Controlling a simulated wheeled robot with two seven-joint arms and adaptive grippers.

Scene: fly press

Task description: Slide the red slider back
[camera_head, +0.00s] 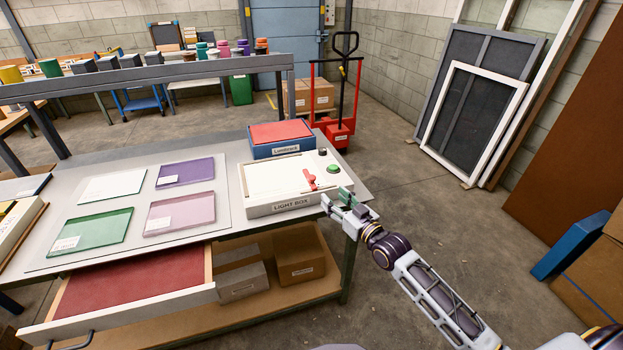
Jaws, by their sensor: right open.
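The red slider (310,181) is a small red piece on the top of the white light box (275,209), near its right side. The light box stands at the right end of the grey table and has a green button (333,169) and a dark knob (322,151) to the right of the slider. My right gripper (336,202) is open and empty. In the picture it is just below and right of the slider, at the box's front right corner, and apart from the slider. My left gripper is out of view.
A blue box with a red top (281,132) stands right behind the light box. Coloured glass sheets, one of them purple (185,173), lie on the table to the left. A red-lined drawer (133,284) is pulled out at the front.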

